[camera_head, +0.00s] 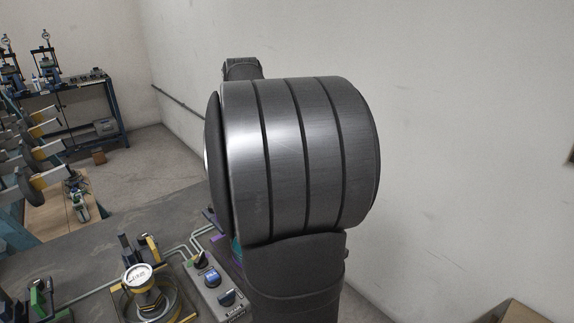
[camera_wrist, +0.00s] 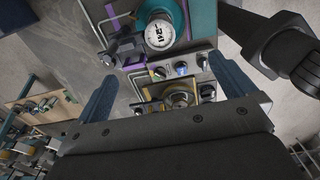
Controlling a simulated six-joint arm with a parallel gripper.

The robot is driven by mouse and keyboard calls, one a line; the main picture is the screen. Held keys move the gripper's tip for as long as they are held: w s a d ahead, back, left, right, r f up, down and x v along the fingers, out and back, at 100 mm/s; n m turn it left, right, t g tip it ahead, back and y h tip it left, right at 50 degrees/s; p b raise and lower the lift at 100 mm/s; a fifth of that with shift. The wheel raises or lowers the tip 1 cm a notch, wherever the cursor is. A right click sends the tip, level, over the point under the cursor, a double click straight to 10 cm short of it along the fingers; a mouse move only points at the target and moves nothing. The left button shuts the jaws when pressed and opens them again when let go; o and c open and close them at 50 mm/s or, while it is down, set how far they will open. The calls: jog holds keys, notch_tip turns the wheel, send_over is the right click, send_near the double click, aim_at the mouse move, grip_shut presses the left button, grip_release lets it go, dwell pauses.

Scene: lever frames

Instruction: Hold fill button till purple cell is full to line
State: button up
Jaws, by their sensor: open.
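My gripper (camera_wrist: 162,66) is open and empty, with its two blue fingers apart on either side of a grey control panel in the wrist view. The panel (camera_head: 226,300) has a blue button (camera_head: 213,277) with a lit label; the button also shows in the wrist view (camera_wrist: 181,69), between dark knobs. Its label is too small to read as fill. A purple-framed station with a teal body (camera_wrist: 203,22) and a round white dial (camera_wrist: 160,34) lies beyond the panel. In the head view my arm hides most of it. No fill level or line can be made out.
A second station with a yellow frame and white dial (camera_head: 138,275) stands left of the panel, close to it. Pipes (camera_head: 185,255) run across the grey bench. A wall rises on the right. A far workbench (camera_head: 75,110) stands at the back left.

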jog(key=shift+s+f, duration=0.1)
jog(key=c, duration=0.4)
jog(key=s+a+f, duration=0.2)
jog(key=s, duration=0.1)
jog(key=s+a+f+g+y, duration=0.1)
jog(key=s+a+f, duration=0.1)
jog(key=s, duration=0.1)
jog(key=s+a+f+g+y, duration=0.1)
jog(key=s+f, duration=0.1)
jog(key=s, duration=0.1)
jog(key=shift+s+a, duration=0.35)
jog(key=shift+a, duration=0.05)
grip_shut()
